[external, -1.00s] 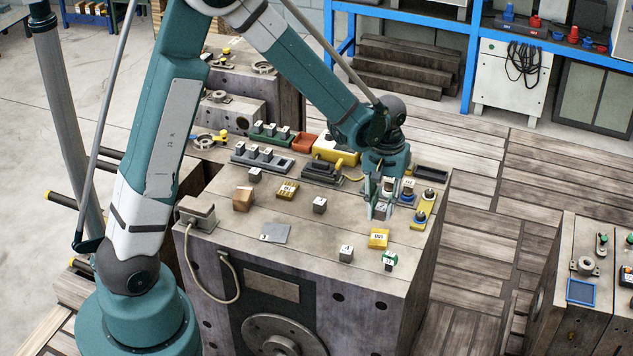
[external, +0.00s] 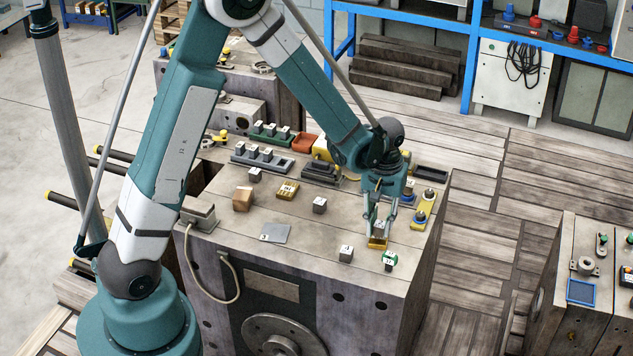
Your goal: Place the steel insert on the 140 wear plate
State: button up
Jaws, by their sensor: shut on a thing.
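My gripper (external: 379,231) points down over the front right of the big grey block's top. It is shut on a small grey steel insert (external: 381,226), partly hidden between the fingers.
Loose grey cubes stand at the middle (external: 319,205) and front (external: 346,254). A green piece (external: 389,261) is just right of the front cube. A yellow holder (external: 424,210) with blue-based knobs stands to the right. A flat grey plate (external: 276,234) lies left; bare surface surrounds it.

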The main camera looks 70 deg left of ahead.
aim_at(380, 224)
jog(key=shift+f, duration=0.4)
jog(key=shift+f, duration=0.2)
jog(key=o, duration=1)
jog(key=shift+r, duration=0.15)
notch_tip(380, 224, up, 12)
jog(key=shift+r+p, duration=0.1)
jog(key=shift+p, duration=1)
